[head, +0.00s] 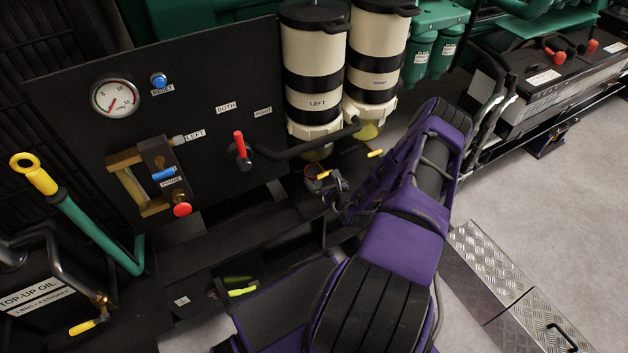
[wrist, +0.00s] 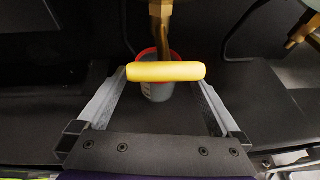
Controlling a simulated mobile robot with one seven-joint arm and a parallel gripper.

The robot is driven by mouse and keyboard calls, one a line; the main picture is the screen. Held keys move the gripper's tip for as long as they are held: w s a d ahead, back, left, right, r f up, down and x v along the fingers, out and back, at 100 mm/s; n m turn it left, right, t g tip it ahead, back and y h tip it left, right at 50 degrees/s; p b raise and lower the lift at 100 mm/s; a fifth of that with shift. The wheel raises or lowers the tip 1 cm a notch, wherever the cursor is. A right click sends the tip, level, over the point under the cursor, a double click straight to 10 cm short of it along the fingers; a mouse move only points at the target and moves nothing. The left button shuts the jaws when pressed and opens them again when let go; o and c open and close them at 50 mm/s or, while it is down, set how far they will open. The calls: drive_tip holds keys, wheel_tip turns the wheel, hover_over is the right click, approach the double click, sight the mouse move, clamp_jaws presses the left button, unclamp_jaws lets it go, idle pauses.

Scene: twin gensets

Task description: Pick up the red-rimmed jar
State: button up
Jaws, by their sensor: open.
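The red-rimmed jar (wrist: 158,92) is a small grey cup with a red rim. In the wrist view it stands on a dark surface below a brass spout (wrist: 160,25). A yellow handle (wrist: 166,71) crosses in front of it and hides part of the rim and body. My gripper (wrist: 161,84) is open, with one finger to each side of the jar in the picture; I see no contact. In the head view a bit of the red rim (head: 310,169) shows under the left filter, largely hidden. My gripper (head: 338,190) is beside it, partly covered by my arm.
Above the jar hang two cream filters, LEFT (head: 315,70) and RIGHT (head: 378,50). A second brass spout (wrist: 303,30) stands at the wrist view's right. A metal step (head: 500,275) lies at lower right.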

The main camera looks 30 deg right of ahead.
sight(311, 168)
drive_tip(key=shift+b+x, duration=0.6)
drive_tip(key=shift+x, duration=2.4)
drive_tip(key=c, duration=1.4)
drive_tip(key=shift+r, duration=0.1)
